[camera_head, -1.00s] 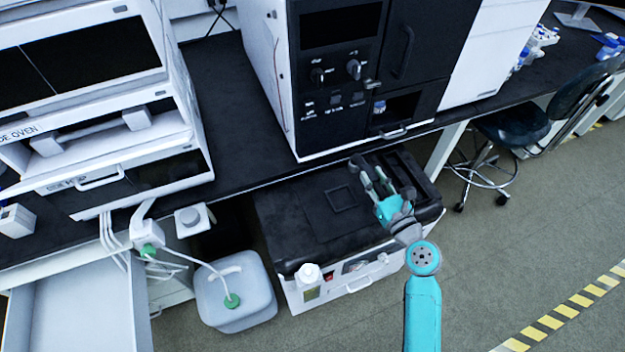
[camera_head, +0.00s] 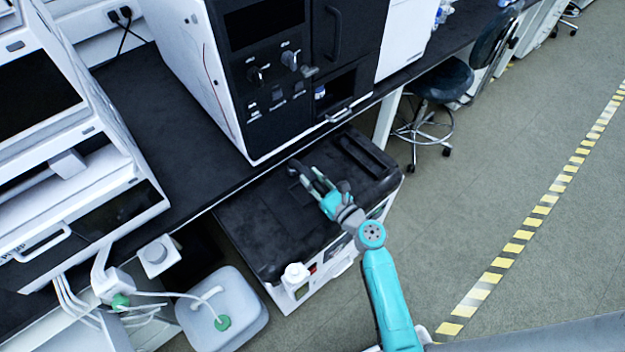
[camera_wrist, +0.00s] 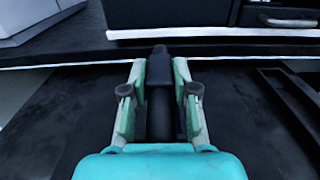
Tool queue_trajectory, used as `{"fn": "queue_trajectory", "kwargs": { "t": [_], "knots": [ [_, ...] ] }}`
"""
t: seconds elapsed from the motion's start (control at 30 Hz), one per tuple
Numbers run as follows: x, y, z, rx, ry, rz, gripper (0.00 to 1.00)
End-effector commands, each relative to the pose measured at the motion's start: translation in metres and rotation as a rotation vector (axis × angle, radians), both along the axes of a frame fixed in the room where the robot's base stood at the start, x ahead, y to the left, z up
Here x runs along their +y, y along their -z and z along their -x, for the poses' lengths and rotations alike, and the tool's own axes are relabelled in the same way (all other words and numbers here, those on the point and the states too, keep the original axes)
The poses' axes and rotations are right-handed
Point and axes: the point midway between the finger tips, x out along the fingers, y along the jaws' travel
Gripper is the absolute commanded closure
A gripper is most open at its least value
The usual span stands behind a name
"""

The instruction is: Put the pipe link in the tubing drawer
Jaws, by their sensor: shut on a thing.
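My gripper (camera_head: 306,172) is stretched out above the black top of the low white unit under the bench. In the wrist view, my gripper (camera_wrist: 160,66) is shut on a dark, tube-like piece, the pipe link (camera_wrist: 159,78). It lies lengthwise between the two pale green fingers and its far end sticks out past the tips. In the head view it is hard to make out against the black surface. The tubing drawer cannot be identified for sure; only a pale surface (camera_head: 50,335) shows at the bottom left edge.
A stool (camera_head: 440,82) is behind; floor at right is clear.

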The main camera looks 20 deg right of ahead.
Motion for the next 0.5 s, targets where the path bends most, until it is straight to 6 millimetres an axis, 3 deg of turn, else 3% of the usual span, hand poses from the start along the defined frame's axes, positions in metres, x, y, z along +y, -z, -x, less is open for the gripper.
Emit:
{"fn": "queue_trajectory", "kwargs": {
  "t": [0.47, 0.5],
  "knots": [
    [-0.0002, 0.0102, -0.0003, -0.001, 0.001, 0.0, 1.0],
    [-0.0002, 0.0113, -0.0001, -0.001, 0.001, 0.0, 0.69]
  ]
}}
